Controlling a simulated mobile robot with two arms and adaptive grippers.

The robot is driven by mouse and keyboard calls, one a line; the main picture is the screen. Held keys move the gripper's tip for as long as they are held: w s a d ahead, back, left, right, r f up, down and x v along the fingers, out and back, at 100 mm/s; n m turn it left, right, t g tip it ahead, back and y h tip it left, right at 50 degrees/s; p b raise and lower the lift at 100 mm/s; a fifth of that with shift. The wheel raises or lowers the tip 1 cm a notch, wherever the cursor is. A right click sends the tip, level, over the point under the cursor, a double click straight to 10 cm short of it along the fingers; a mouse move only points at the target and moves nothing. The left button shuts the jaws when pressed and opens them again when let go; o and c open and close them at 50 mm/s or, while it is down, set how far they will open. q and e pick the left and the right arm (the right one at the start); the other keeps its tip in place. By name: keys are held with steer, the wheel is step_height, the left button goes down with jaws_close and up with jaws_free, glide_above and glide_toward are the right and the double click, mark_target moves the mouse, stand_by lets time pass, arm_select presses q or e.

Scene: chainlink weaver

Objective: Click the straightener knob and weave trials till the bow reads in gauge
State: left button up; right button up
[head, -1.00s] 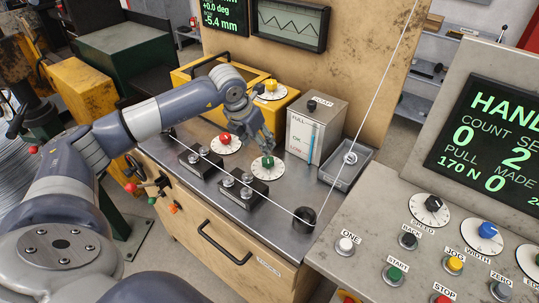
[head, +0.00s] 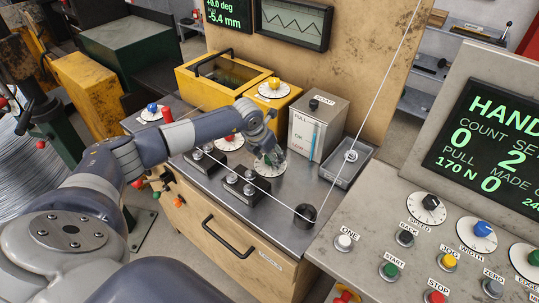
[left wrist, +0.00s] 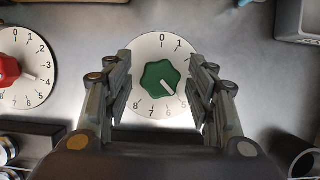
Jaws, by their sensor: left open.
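The green knob (left wrist: 161,80) sits on a white numbered dial (left wrist: 142,57) in the left wrist view. Its white pointer aims to the lower right, and part of the scale there is hidden by a finger. My left gripper (left wrist: 162,88) is open, with one finger on each side of the knob; I cannot tell whether they touch it. In the head view my left gripper (head: 272,147) hangs over this dial (head: 259,169) and mostly hides the knob. A green readout (head: 228,15) shows -5.4 mm. My right gripper is not in view.
A red knob (left wrist: 7,71) on its own dial is left of the green one. Roller blocks (head: 241,186) and a thin wire lie in front. A grey box (head: 315,130) and tray (head: 347,166) stand to the right. The button console (head: 392,235) is nearer right.

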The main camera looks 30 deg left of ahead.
arm_select(q)
steer(key=c, duration=1)
steer(key=shift+n+b, duration=0.3)
steer(key=n+b, duration=0.1)
steer(key=n+y+b, duration=0.1)
steer(key=shift+d+f+n, duration=0.15)
steer(key=shift+f+n, duration=0.05)
steer(key=shift+n, duration=0.1)
steer(key=shift+r+n+y+b, duration=0.1)
steer(key=shift+n+y+b, duration=0.3)
steer(key=shift+n+b, duration=0.3)
steer(key=shift+r+n+g, duration=0.1)
steer(key=shift+n+g, duration=0.2)
steer(key=shift+n, duration=0.1)
